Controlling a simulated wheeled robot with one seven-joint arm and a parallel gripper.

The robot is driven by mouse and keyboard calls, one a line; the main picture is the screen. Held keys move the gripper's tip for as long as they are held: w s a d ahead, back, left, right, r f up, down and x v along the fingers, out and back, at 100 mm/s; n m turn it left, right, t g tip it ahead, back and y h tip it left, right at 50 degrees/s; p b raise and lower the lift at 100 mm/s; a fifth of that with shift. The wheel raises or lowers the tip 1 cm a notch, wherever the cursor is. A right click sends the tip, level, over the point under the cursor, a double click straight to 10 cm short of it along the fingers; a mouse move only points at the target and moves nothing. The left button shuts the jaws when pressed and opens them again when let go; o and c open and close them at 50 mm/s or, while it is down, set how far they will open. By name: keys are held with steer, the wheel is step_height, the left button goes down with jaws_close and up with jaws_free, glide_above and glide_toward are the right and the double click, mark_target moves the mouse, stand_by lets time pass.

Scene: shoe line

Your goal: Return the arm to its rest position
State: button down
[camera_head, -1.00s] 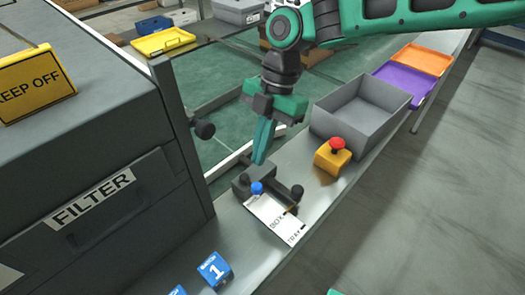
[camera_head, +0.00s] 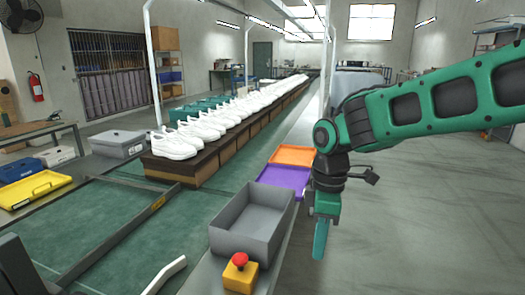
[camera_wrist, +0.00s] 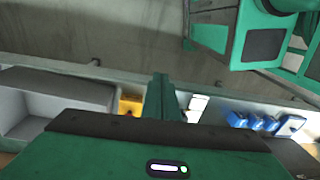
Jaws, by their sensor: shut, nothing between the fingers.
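My gripper (camera_head: 320,238) is shut and empty, its fingers pointing down in the head view. It hangs to the right of the grey bin, above the aisle side of the bench edge. My green and black arm reaches in from the right. In the wrist view the shut fingers (camera_wrist: 162,97) show in the middle, with bench things beyond them. No object is held.
A grey bin (camera_head: 228,240) stands on the bench, with a red-topped yellow button box (camera_head: 240,275) in front and purple (camera_head: 281,180) and orange (camera_head: 292,156) trays behind. White shoes (camera_head: 174,145) line the conveyor. Blue blocks (camera_wrist: 255,121) show in the wrist view. The right floor is clear.

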steer(key=s+d+m, duration=0.3)
steer(key=d+m, duration=0.2)
steer(key=d, duration=0.3)
steer(key=s+d+m, duration=0.3)
steer(key=d+m, duration=0.2)
steer(key=d, duration=0.4)
steer(key=s+d+f+m+t, duration=0.1)
steer(key=s+d+f+m, duration=0.1)
steer(key=s+d+m, duration=0.9)
steer(key=s, duration=0.3)
steer(key=shift+f+m, duration=0.15)
steer(key=shift+m, duration=0.25)
steer(key=shift+d, duration=0.1)
steer(key=shift+w+f, duration=0.25)
steer(key=shift+w, duration=0.45)
